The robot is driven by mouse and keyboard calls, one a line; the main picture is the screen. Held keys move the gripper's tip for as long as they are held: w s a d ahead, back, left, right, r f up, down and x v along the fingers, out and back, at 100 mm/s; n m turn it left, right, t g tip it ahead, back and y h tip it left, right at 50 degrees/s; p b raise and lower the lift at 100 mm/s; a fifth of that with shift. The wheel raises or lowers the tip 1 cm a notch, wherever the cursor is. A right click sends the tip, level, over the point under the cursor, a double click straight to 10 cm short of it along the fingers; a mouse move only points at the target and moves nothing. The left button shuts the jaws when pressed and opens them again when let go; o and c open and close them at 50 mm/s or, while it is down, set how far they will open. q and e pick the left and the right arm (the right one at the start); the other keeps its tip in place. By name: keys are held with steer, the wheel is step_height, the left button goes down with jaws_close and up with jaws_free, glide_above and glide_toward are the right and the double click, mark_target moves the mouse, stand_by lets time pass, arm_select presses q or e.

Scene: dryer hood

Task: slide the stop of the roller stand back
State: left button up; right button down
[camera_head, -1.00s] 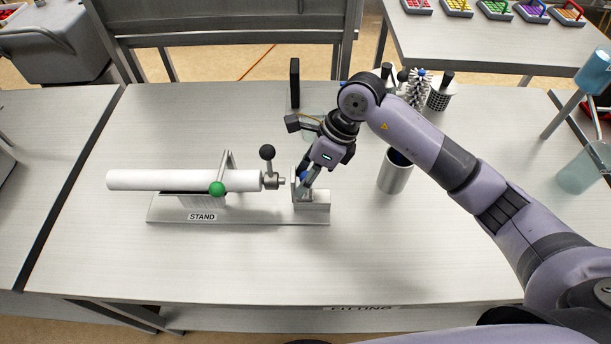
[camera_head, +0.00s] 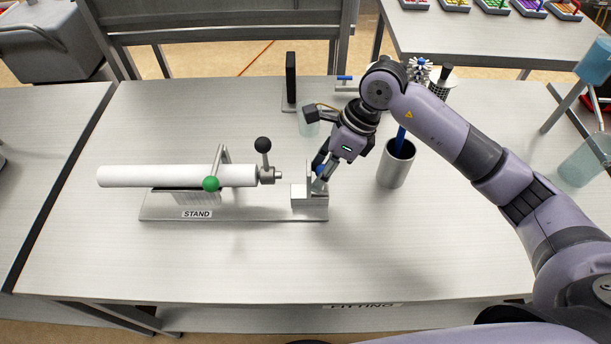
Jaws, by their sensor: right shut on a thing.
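The roller stand (camera_head: 165,213) is a grey metal base marked STAND on the table. A white roller (camera_head: 150,176) lies along it, with a green knob (camera_head: 211,184) and a black-knobbed lever (camera_head: 263,145) near its right end. The stop (camera_head: 308,175) is a metal upright plate at the right end of the stand, apart from the roller's metal tip by a visible gap. My right gripper (camera_head: 319,184) reaches down from the upper right and is shut on the stop; its fingers partly hide it. My left gripper is out of view.
A metal cup (camera_head: 396,165) with a blue-handled item stands right of my right gripper. Behind are a black upright panel (camera_head: 291,78), a glass beaker (camera_head: 308,125) and brushes (camera_head: 419,68). The table front is clear.

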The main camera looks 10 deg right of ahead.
steer(key=shift+d, duration=0.85)
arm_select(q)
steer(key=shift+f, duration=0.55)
arm_select(e)
steer(key=shift+a+r, duration=0.1)
steer(key=c, duration=1.5)
jaws_free()
steer(key=shift+o, duration=1)
steer(key=shift+s+d, duration=0.1)
steer(key=shift+d, duration=0.1)
